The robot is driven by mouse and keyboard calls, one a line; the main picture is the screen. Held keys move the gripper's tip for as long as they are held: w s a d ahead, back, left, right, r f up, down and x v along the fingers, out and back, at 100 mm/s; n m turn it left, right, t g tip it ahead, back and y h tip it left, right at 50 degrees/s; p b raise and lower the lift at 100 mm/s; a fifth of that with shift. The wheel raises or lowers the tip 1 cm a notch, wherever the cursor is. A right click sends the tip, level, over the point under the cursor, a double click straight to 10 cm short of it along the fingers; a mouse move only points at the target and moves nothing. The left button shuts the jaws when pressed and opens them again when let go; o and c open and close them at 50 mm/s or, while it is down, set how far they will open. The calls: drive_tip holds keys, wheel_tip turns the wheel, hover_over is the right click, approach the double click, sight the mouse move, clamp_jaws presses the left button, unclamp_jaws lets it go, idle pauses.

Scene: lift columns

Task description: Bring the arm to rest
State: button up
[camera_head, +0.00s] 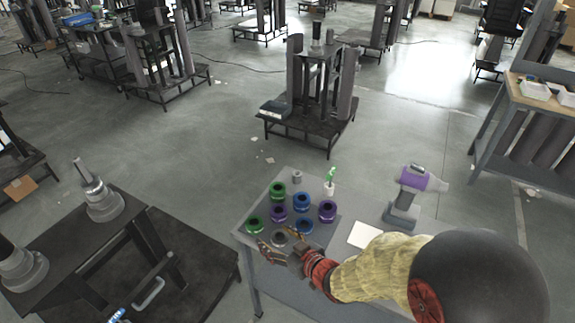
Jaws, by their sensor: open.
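My arm reaches in from the lower right over a small grey table (270,186). My gripper (277,245) is open near the table's front part, its fingers pointing left. A grey ring-like part (279,238) lies by the fingers; I cannot tell whether they touch it. Around it on the table stand green parts (278,189) (254,226), purple parts (279,213) (327,209) and blue parts (302,201) (305,226). Nothing is seen held. The table's right front is hidden behind my arm.
A purple and grey tool (408,195) stands upright at the table's right, near a white sheet (363,235). A small grey part (297,177) and a white pot with a green top (329,185) stand at the back. A dark cart (130,245) is at left.

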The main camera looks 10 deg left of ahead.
drive_tip(key=w+d+r+m+t+h, duration=0.15)
drive_tip(key=w+d+r+h, duration=0.25)
drive_tip(key=d+r, duration=0.45)
drive_tip(key=s+d+r+m+g+h, duration=0.1)
drive_tip(key=s+d+r+m+h, duration=0.1)
drive_tip(key=d+r, duration=0.3)
drive_tip(key=s+d+r+m+h, duration=0.2)
drive_tip(key=d, duration=0.5)
drive_tip(key=s+d+r+m+g, duration=0.1)
drive_tip(key=s+d+r+g, duration=0.1)
drive_tip(key=s, duration=0.9)
drive_tip(key=s+d+r+m+g+h, duration=0.1)
drive_tip(key=s+d+r, duration=0.3)
drive_tip(key=s, duration=0.6)
drive_tip(key=shift+s+d+r+m+g+h, duration=0.3)
drive_tip(key=shift+s+d+r+m+g, duration=0.1)
drive_tip(key=shift+d+m+g, duration=0.35)
drive_tip(key=shift+c, duration=0.3)
drive_tip(key=shift+c, duration=0.6)
